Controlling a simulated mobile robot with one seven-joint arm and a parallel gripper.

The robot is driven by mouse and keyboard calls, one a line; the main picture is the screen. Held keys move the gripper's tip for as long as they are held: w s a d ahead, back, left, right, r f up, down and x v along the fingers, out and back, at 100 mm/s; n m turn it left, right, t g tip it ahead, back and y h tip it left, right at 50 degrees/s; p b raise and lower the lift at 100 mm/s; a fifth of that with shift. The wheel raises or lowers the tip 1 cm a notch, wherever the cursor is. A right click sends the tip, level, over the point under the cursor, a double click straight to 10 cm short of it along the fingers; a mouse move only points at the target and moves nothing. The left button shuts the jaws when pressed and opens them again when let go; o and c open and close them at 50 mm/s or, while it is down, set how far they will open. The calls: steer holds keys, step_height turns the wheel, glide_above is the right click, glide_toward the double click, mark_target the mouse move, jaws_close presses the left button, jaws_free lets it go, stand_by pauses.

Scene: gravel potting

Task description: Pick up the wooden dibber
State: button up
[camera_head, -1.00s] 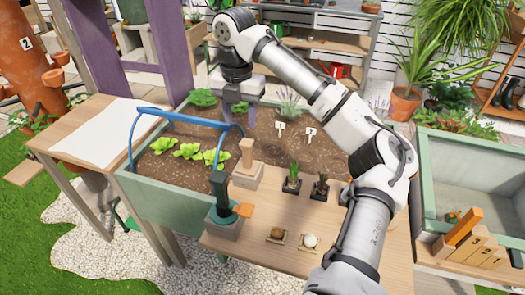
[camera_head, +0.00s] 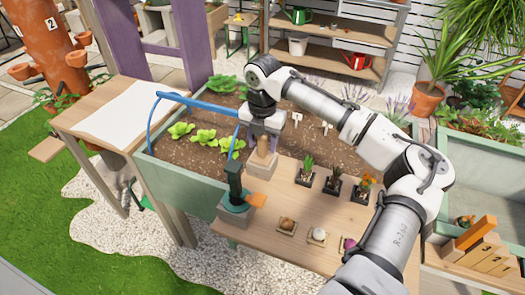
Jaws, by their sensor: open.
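The wooden dibber (camera_head: 263,147) stands upright in a pale wooden block (camera_head: 262,166) at the back left of the potting table (camera_head: 310,218). My gripper (camera_head: 263,140) points down directly over the dibber. Its open fingers are at the dibber's upper part, one to each side as it appears. The top of the dibber is hidden by the gripper. I cannot tell whether the fingers touch it.
A dark-handled tool (camera_head: 234,180) with an orange part stands in a grey block just front-left of the dibber. Small potted plants (camera_head: 333,183) stand to the right. A blue hoop (camera_head: 195,103) arches over the planter bed (camera_head: 185,187) at left.

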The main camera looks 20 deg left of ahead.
steer(key=shift+f, duration=1.15)
steer(key=c, duration=0.8)
steer(key=shift+r, duration=0.15)
